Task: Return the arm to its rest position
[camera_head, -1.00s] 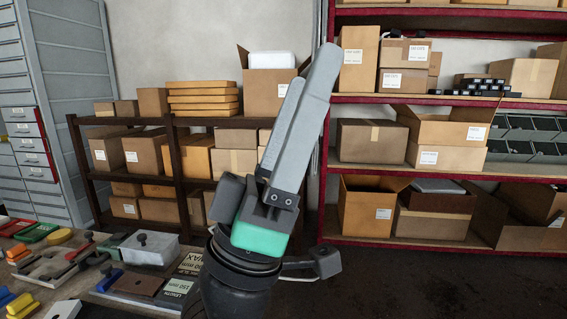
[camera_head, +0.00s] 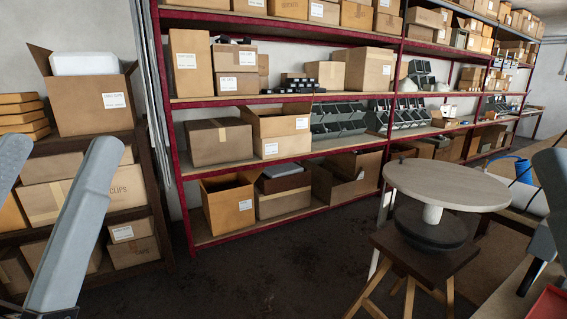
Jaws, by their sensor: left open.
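My left gripper (camera_head: 60,150) is at the left edge of the head view. Its two long grey fingers point up and stand well apart, with nothing between them. The left finger is cut off by the picture's edge, and only the lower end of the right finger reaches the bottom edge. The rest of the left arm is out of view.
A dark shelf (camera_head: 160,205) with cardboard boxes stands behind the gripper. A long red-edged rack (camera_head: 290,202) of boxes and bins runs along the wall. A round-topped stool (camera_head: 447,186) stands at the right. The dark floor (camera_head: 265,275) between is clear.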

